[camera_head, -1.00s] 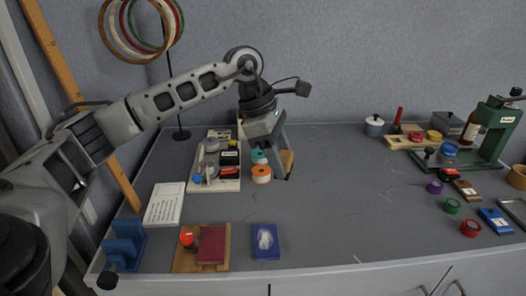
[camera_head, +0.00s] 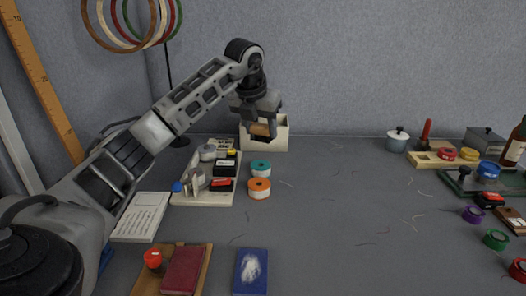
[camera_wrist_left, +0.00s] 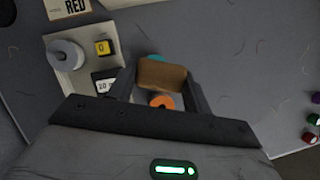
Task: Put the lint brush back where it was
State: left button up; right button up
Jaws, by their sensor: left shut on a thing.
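The lint brush (camera_head: 260,129) shows as a tan wooden block between the fingers of my left gripper (camera_head: 262,133). The gripper is shut on it and holds it above the table, in front of a cream open box (camera_head: 280,141) at the back by the wall. In the left wrist view the brush (camera_wrist_left: 162,75) sits between the two fingers (camera_wrist_left: 162,82) and partly hides a teal roll and an orange roll. The brush's far side is hidden. My right gripper is not in view.
A cream tray (camera_head: 213,198) with small items stands left of the teal roll (camera_head: 260,168) and orange roll (camera_head: 259,188). A blue pad with white fuzz (camera_head: 251,270) lies in front. The table's middle is clear apart from thin threads.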

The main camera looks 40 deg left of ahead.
pick_arm(q)
jog(key=w+a+f, duration=0.1)
jog(key=f, duration=0.1)
jog(key=w+a+f, duration=0.3)
jog(key=w+f, duration=0.1)
jog(key=f, duration=0.1)
jog(key=shift+w+a, duration=0.25)
jog(key=shift+a, duration=0.05)
jog(key=shift+f+b, duration=0.35)
jog(key=shift+f, duration=1.2)
jog(key=shift+f, duration=0.1)
jog(key=o, duration=0.9)
jog(key=shift+o, duration=0.2)
jog(key=shift+r, duration=0.4)
jog(key=p+v, duration=0.1)
jog(key=v, duration=1)
jog(key=shift+s+r, duration=0.15)
jog(key=shift+r, duration=0.05)
jog(key=shift+r, duration=0.1)
